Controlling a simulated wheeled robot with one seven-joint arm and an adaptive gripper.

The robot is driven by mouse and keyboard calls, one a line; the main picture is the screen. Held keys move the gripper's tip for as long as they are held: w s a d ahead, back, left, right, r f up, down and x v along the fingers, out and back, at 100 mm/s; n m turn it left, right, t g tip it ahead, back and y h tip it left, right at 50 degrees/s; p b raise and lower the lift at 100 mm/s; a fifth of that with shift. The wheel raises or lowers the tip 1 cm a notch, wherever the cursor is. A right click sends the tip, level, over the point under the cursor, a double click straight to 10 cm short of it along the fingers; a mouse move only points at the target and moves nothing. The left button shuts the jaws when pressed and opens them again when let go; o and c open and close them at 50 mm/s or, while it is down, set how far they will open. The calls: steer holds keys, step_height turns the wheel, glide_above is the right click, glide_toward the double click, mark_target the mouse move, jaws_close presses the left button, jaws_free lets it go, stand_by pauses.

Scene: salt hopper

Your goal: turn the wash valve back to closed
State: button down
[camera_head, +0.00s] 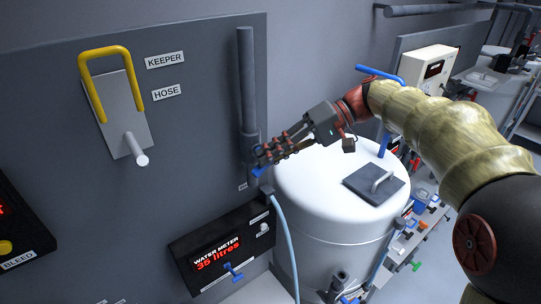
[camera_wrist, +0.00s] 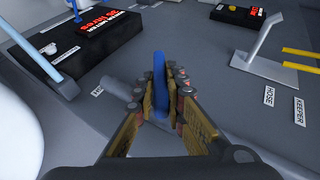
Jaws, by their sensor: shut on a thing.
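The wash valve's blue lever (camera_wrist: 159,80) stands between my gripper's two fingers in the wrist view. My gripper (camera_wrist: 163,100) is shut on it, with the pads on both sides. In the head view my gripper (camera_head: 264,155) is at the lower end of the grey vertical pipe (camera_head: 247,85), on the dark panel. A bit of blue (camera_head: 258,171) shows just below the fingertips there. The fingers hide most of the valve, and its small label is too small to read.
A pale blue hose (camera_head: 286,235) hangs below the valve. The water meter (camera_head: 222,250) reads 35 litres and has a blue tap (camera_head: 233,271). A white tank (camera_head: 325,230) with a dark hatch (camera_head: 376,185) stands close right. A yellow keeper (camera_head: 88,55) is on the panel at left.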

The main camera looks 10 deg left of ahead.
steer(key=g+y, duration=0.1)
steer(key=m+g+y, duration=0.1)
steer(key=y, duration=0.1)
steer(key=g+y, duration=0.1)
steer(key=shift+w+f+m+y+b, duration=0.1)
steer(key=shift+f+m+y+b, duration=0.2)
steer(key=shift+m+b, duration=0.1)
stand_by(0.5)
steer(key=c, duration=1.8)
jaws_free()
steer(key=shift+c, duration=0.2)
steer(key=v, duration=0.7)
steer(key=shift+w+d, duration=0.2)
steer(key=shift+d, duration=0.05)
